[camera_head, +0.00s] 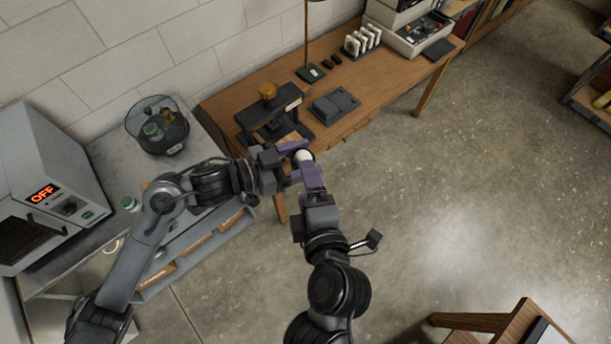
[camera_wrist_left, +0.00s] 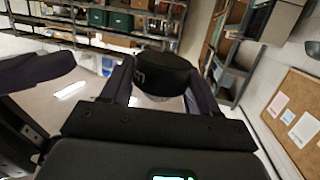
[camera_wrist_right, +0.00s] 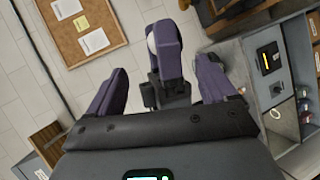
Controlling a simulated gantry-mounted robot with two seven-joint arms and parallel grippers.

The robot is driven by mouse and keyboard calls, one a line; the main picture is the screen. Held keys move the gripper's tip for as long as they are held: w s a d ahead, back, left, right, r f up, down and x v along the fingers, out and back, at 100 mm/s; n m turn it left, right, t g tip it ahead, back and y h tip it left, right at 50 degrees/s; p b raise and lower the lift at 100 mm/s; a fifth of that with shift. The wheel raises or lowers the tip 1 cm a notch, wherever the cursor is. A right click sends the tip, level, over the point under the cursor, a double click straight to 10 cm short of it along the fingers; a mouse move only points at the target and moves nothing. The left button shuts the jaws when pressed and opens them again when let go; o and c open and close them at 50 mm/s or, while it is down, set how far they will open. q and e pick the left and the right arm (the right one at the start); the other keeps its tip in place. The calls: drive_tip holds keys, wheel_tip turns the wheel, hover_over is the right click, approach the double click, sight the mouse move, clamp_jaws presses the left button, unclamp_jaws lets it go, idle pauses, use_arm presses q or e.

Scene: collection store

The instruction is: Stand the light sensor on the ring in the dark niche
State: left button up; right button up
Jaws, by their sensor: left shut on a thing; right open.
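The light sensor is held in my left gripper (camera_head: 296,152). Its white dome (camera_head: 304,156) shows in the head view, and its black round body (camera_wrist_left: 160,72) shows between the fingers in the left wrist view. My right gripper (camera_head: 309,172) is open, close beside the left one. In the right wrist view the left gripper's purple finger, with part of the white dome (camera_wrist_right: 152,42), lies between the right gripper's spread fingers. A pale ring (camera_head: 112,247) lies on the grey counter at the left. A dark opening (camera_head: 20,238) shows in the grey cabinet; I cannot tell its inside.
The grey cabinet (camera_head: 52,165) shows a lit OFF sign. A dark mesh basket (camera_head: 158,127) and a small green-topped jar (camera_head: 130,204) stand on the counter. The wooden desk (camera_head: 385,92) holds a black stand (camera_head: 268,122) and a flat dark device (camera_head: 335,104).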

drive_tip(key=shift+x, duration=3.45)
drive_tip(key=shift+d+f, duration=0.1)
drive_tip(key=shift+c, duration=0.4)
